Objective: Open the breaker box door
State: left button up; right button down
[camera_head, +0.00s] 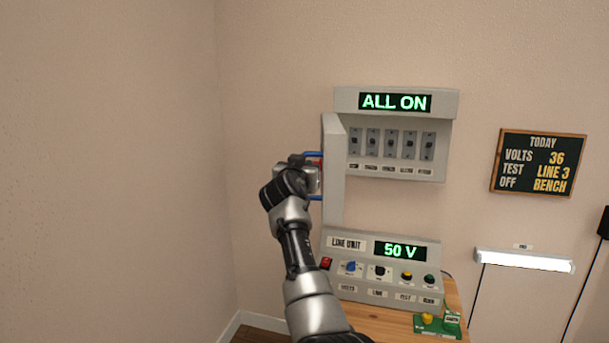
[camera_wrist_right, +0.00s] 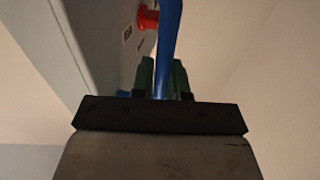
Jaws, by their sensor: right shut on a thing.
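The breaker box (camera_head: 440,160) hangs on the wall with an "ALL ON" display on top and a row of several switches inside. Its door (camera_head: 334,180) stands swung out on the left side, seen nearly edge-on, so the switches are uncovered. A blue handle (camera_head: 315,197) is on the door's outer face. My right gripper (camera_head: 313,172) is at this handle and hides part of it. In the right wrist view, the green fingers (camera_wrist_right: 162,78) are closed around the blue handle (camera_wrist_right: 170,40), beside the grey door face (camera_wrist_right: 80,40). My left gripper is out of view.
A red knob (camera_wrist_right: 148,18) sits on the door face near the handle. Below the box, a line unit (camera_head: 380,265) showing "50 V" stands on a wooden table (camera_head: 385,320) with a green board (camera_head: 437,325). A chalkboard (camera_head: 538,162) and a lit lamp (camera_head: 525,261) are to the right.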

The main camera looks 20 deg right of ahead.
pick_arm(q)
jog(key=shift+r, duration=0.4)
pick_arm(e)
jog(key=shift+r, duration=0.1)
jog(key=c, duration=1.2)
grip_release()
jog(key=shift+o, duration=0.2)
